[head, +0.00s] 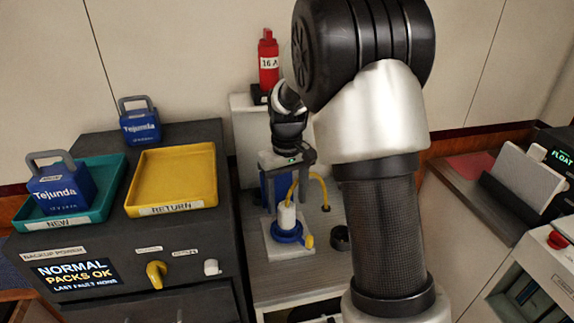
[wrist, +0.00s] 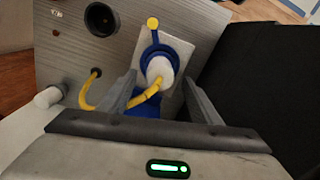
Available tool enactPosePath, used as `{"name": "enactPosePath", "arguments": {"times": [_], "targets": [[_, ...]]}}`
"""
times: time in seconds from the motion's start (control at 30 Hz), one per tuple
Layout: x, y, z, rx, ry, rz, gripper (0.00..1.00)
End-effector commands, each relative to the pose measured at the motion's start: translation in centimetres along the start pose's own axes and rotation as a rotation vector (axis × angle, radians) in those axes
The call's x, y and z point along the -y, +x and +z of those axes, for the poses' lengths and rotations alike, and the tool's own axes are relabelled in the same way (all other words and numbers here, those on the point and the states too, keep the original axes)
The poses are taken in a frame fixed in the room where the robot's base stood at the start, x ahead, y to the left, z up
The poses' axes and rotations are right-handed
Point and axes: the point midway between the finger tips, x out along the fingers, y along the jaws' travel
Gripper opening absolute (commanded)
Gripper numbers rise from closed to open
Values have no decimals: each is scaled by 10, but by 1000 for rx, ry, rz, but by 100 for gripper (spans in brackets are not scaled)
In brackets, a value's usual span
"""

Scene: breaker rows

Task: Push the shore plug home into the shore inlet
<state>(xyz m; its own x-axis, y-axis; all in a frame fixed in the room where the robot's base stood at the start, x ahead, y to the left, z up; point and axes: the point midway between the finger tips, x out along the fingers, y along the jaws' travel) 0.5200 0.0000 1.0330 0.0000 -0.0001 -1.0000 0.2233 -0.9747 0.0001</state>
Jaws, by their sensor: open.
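The shore plug is a white cylinder (head: 287,216) with a yellow cable from its top; it also shows in the wrist view (wrist: 160,66). It stands upright at the shore inlet, a blue ring (head: 287,234) with a yellow knob on a pale square plate. I cannot tell how deep the plug sits. My gripper (wrist: 161,84) is open, its two grey fingers on either side of the plug and cable in the wrist view. Contact cannot be told. A blue block (head: 268,188) shows below the gripper body, behind the plug.
The yellow cable (wrist: 88,104) loops to a hole in the grey panel. A black round socket (head: 340,238) is right of the inlet plate. A yellow RETURN tray (head: 188,165), a teal NEW tray (head: 112,172) and blue packs are at left. A red 16 A item (head: 268,62) stands behind.

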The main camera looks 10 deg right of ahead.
Motion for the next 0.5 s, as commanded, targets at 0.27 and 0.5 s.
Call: {"name": "enactPosePath", "arguments": {"times": [0.27, 0.5], "targets": [[0, -72, -1, -5, 0, 1, 58], [-1, -111, 0, -3, 1, 1, 58]]}}
